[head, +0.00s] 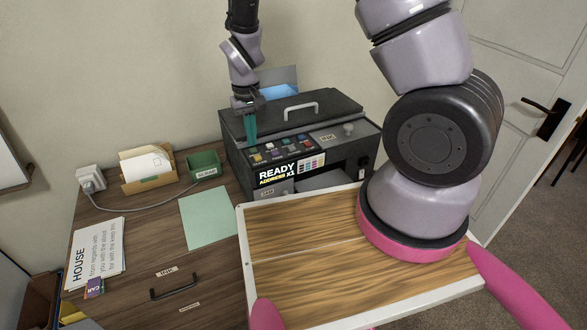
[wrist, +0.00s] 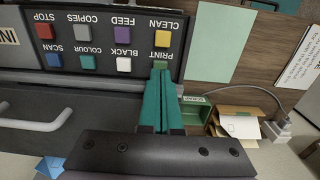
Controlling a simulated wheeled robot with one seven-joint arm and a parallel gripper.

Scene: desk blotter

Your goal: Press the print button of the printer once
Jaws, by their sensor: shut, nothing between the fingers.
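The dark printer (head: 345,150) stands at the back of the desk, its display (head: 278,176) reading READY, ADDRESS X1. Its button panel (head: 290,143) shows upside down in the wrist view (wrist: 105,45), with labels for stop, copies, feed, clean, scan, colour, black and print. My gripper (head: 250,142) has teal fingers closed together, pointing down at the panel's left end. In the wrist view, the fingertips (wrist: 160,72) are right at the PRINT label and largely hide the button there. I cannot tell whether they touch it. The yellow clean button (wrist: 163,39) is just beyond.
A wood-topped tray (head: 300,240) on my body is in front of the printer. A green sheet (head: 207,217), a green bin (head: 203,165), a card holder (head: 147,170) and a socket with a cable (head: 90,178) are left of the printer. A door (head: 510,90) is at right.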

